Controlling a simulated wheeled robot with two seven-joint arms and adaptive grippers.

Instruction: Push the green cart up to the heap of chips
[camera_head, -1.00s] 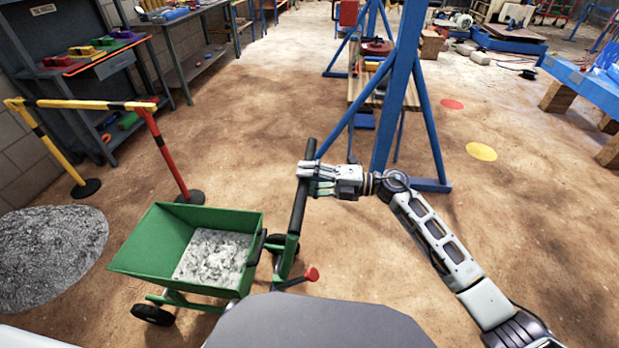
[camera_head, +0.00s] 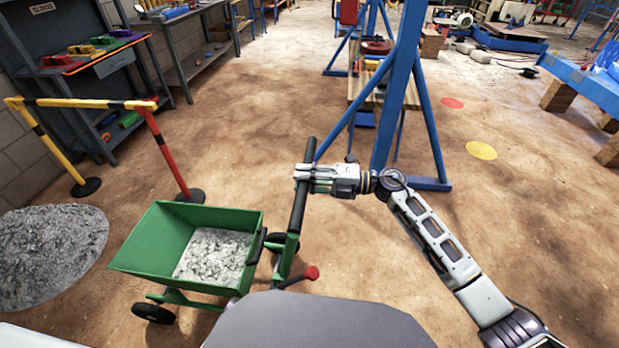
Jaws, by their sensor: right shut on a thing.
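The green cart (camera_head: 150,238) stands on the dirt floor at lower left, with grey chips (camera_head: 215,254) in its tray. Its dark push handle (camera_head: 300,205) rises on the right side, and a red-knobbed lever (camera_head: 311,272) sticks out below. My right gripper (camera_head: 305,178) is shut on the upper part of the handle. The heap of chips (camera_head: 48,255) lies on the floor at the far left, with a strip of bare floor between it and the cart's tray. My left gripper is not in view.
A yellow and red barrier (camera_head: 90,104) on black feet stands behind the heap and cart. A blue steel frame (camera_head: 398,100) stands just beyond my right gripper. Workbenches (camera_head: 95,70) line the left wall. Red and yellow floor discs (camera_head: 481,151) lie at right on open floor.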

